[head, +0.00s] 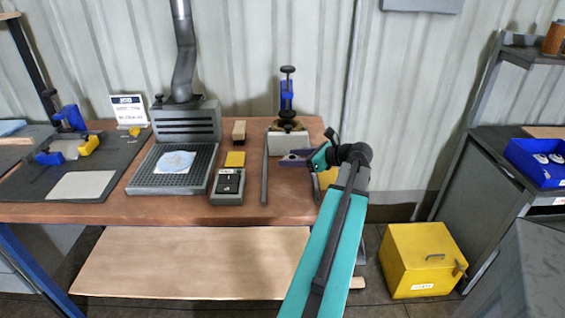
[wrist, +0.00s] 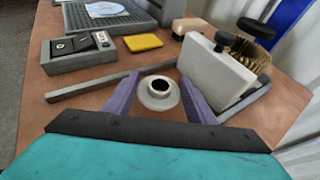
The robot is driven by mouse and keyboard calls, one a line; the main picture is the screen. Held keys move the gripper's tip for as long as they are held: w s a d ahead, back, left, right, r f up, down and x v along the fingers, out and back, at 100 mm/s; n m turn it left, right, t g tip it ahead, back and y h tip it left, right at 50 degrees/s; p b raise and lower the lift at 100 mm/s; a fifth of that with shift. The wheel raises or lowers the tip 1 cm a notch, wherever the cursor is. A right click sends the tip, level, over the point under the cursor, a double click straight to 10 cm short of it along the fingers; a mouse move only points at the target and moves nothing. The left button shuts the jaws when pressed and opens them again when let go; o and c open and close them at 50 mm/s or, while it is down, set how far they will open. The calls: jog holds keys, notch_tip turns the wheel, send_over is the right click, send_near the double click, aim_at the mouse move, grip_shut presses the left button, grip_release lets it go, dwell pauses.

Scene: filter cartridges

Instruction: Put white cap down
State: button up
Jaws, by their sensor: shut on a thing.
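The white cap (wrist: 158,93) is a round, flanged piece with a dark hole in its middle. It sits between the two purple fingers of my gripper (wrist: 157,84) in the wrist view, and the fingers are shut on it. In the head view my gripper (head: 296,158) is over the right end of the wooden bench (head: 240,211), in front of a pale block. The cap cannot be made out there. I cannot tell whether the cap's underside touches the bench.
The pale block (wrist: 218,72) stands close on the right, with a brass-coloured part and black knobs behind it. A grey bar (wrist: 90,88) lies to the left. Beyond are a switch box (wrist: 80,52), a yellow pad (wrist: 143,42) and a perforated tray (head: 146,181).

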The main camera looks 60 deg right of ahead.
aim_at(283, 168)
jog(key=w, duration=0.4)
jog(key=shift+w+d+f, duration=0.2)
jog(key=shift+w+d, duration=0.05)
jog(key=shift+d, duration=0.05)
jog(key=shift+f, duration=0.1)
jog(key=shift+f+p, duration=0.35)
jog(key=shift+f, duration=1.3)
jog(key=shift+f, duration=0.15)
jog(key=o, duration=0.7)
jog(key=shift+o, duration=0.2)
jog(key=b+v, duration=0.1)
jog(key=v, duration=1.1)
jog(key=shift+r, duration=0.2)
